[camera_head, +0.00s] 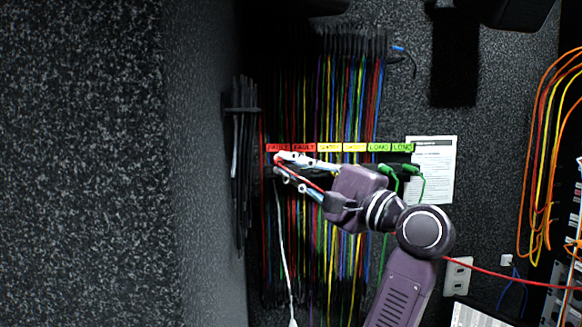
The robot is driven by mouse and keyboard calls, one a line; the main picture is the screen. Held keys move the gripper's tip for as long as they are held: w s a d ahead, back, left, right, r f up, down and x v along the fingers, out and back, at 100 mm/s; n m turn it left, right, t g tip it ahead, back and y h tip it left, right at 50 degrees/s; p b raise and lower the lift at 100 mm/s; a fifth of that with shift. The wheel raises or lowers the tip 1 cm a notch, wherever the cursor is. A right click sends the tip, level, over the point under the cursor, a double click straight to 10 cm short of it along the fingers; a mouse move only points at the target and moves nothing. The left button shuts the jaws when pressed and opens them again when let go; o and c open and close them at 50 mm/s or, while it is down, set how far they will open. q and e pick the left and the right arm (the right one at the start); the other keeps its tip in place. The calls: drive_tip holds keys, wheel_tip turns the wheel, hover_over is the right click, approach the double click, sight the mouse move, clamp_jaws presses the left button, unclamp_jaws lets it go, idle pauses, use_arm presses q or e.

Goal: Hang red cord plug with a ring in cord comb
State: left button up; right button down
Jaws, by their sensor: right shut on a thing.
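The cord comb (371,167) is a dark rail on the wall under a row of labels: red FAULT ones on the left, yellow ones in the middle, green LONG ones on the right. My right gripper (279,164) reaches in from the lower right, its fingertips at the red FAULT end. It is shut on the red cord plug, which is mostly hidden between the fingers. A red cord (312,184) runs back along the fingers. The plug's ring cannot be made out, nor whether the plug touches the comb. My left gripper is not in view.
Green plugs (411,169) hang under the LONG labels. A white cord (281,235) hangs below my gripper. Many coloured cords (340,90) hang behind. Dark strands (241,170) hang close to the left. A paper sheet (434,180) and orange cables (535,150) are at right.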

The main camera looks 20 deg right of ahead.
drive_tip(key=w+d+f, duration=0.1)
drive_tip(key=w+f, duration=0.2)
drive_tip(key=w, duration=0.2)
drive_tip(key=shift+w+d+b, duration=0.25)
drive_tip(key=shift+d+b, duration=0.05)
idle(0.5)
drive_tip(key=shift+r, duration=0.1)
idle(0.7)
drive_tip(key=shift+f, duration=0.25)
idle(0.4)
drive_tip(key=c, duration=0.8)
unclamp_jaws()
drive_tip(key=shift+s, duration=0.15)
idle(0.3)
drive_tip(key=shift+s+a+p, duration=0.2)
drive_tip(key=shift+s, duration=0.4)
drive_tip(key=shift+s+a+p, duration=0.15)
drive_tip(key=shift+s+a, duration=0.05)
drive_tip(key=shift+s, duration=0.4)
